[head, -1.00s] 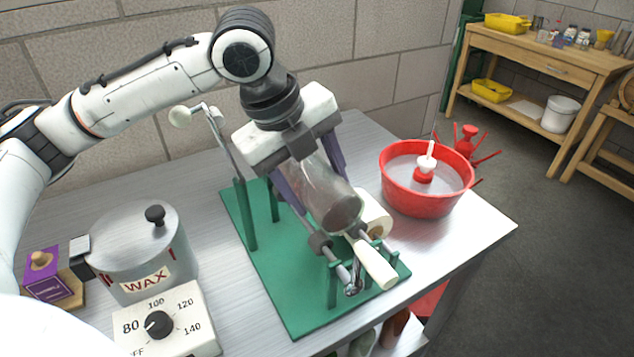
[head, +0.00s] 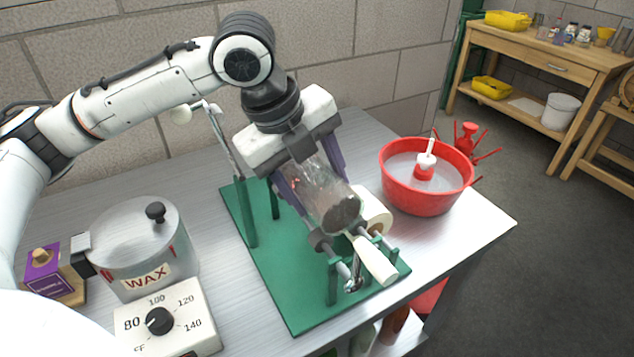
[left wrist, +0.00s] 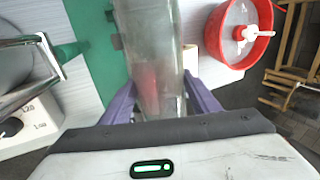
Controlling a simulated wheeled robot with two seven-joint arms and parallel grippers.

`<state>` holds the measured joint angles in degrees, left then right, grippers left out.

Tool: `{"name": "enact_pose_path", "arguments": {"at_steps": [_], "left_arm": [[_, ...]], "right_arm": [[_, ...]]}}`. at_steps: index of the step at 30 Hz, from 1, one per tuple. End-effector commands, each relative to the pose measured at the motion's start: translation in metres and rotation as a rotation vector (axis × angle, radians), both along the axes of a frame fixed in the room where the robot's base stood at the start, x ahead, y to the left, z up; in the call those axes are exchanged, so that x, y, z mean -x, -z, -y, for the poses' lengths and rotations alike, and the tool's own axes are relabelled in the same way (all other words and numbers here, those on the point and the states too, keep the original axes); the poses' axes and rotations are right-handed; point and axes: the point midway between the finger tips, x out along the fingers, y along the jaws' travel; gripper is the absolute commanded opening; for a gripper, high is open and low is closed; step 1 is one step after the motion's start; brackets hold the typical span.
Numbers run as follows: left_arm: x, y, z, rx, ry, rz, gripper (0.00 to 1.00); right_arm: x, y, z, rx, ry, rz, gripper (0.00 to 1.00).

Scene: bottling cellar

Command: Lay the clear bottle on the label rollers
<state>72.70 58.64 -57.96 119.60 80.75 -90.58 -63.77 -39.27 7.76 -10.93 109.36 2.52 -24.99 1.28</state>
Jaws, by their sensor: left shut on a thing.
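The clear bottle (head: 335,200) lies between the purple fingers of my left gripper (head: 311,172), which is shut on it. The bottle is tilted, its base toward the front right, directly over the label rollers (head: 320,240) on the green labelling stand (head: 285,290). I cannot tell whether the bottle touches the rollers. The left wrist view shows the bottle (left wrist: 152,50) running away between the two fingers (left wrist: 160,100). Its neck end is hidden by the gripper. My right gripper is not in view.
A silver wax pot (head: 135,250) and its dial box (head: 170,325) stand at the left front. A red basin (head: 425,195) of liquid stands right of the stand. A lever with a pale knob (head: 180,115) rises at the stand's back left. The table's right edge is near.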

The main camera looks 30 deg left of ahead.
Motion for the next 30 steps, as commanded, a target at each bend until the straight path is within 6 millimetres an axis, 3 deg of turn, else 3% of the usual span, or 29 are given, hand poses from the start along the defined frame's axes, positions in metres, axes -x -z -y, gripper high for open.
{"name": "enact_pose_path", "arguments": {"at_steps": [6, 7, 11, 20, 23, 30], "left_arm": [[-0.001, -0.002, 0.000, 0.001, 0.001, 0.005, 0.00], [-0.001, -0.002, 0.000, 0.001, 0.001, 0.005, 0.57], [0.000, -0.001, 0.000, 0.001, 0.001, 0.003, 0.78], [0.002, 0.002, 0.000, -0.001, 0.000, -0.008, 0.78], [0.003, -0.007, -0.002, 0.000, 0.000, -0.005, 0.78], [0.016, -0.052, -0.010, 0.000, 0.000, 0.002, 0.78]], "right_arm": [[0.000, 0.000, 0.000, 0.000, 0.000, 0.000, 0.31], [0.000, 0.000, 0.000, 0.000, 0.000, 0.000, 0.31], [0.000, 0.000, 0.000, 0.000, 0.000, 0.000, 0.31], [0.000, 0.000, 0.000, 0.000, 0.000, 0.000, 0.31], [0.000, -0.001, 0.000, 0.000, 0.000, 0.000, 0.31], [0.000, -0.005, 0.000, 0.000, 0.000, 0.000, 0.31]]}}
